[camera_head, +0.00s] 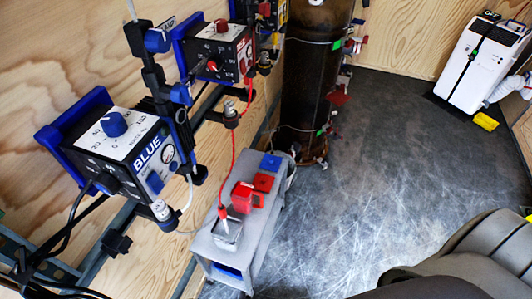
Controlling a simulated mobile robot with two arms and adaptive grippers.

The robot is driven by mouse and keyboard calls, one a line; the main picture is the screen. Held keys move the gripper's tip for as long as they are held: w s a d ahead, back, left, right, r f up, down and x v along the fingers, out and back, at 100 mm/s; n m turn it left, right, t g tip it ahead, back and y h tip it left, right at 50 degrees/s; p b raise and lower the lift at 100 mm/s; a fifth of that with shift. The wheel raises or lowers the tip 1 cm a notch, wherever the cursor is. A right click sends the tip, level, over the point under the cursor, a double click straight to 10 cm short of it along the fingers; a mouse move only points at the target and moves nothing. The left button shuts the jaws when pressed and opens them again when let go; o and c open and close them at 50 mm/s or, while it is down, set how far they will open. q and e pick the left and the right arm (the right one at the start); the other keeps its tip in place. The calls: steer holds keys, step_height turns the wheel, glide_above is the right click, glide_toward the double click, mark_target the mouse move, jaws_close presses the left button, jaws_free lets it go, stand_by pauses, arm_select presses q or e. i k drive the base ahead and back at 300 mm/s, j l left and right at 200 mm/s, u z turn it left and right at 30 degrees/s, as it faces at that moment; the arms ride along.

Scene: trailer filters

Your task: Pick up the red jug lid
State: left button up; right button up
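A grey cart (264,226) stands beside the wooden wall near the middle of the view. On its top are a flat red square piece (263,183) and, behind it, a flat blue square piece (271,163). In front of the flat red piece is a taller red block (242,196) with a small red part (257,200) at its right. I cannot tell for sure which red piece is the jug lid. A grey-white container (228,234) sits at the near end, with a red fitting on a red hose at it. Neither gripper is in view.
Pump units with dials, one labelled BLUE (118,140), are mounted on the left wall. A dark cylinder (311,80) stands behind the cart. A white machine (483,62) is at the back right. A large grey shape fills the lower right. The dark floor between is clear.

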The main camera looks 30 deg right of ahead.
mark_target(264, 183)
steer(key=z, duration=0.75)
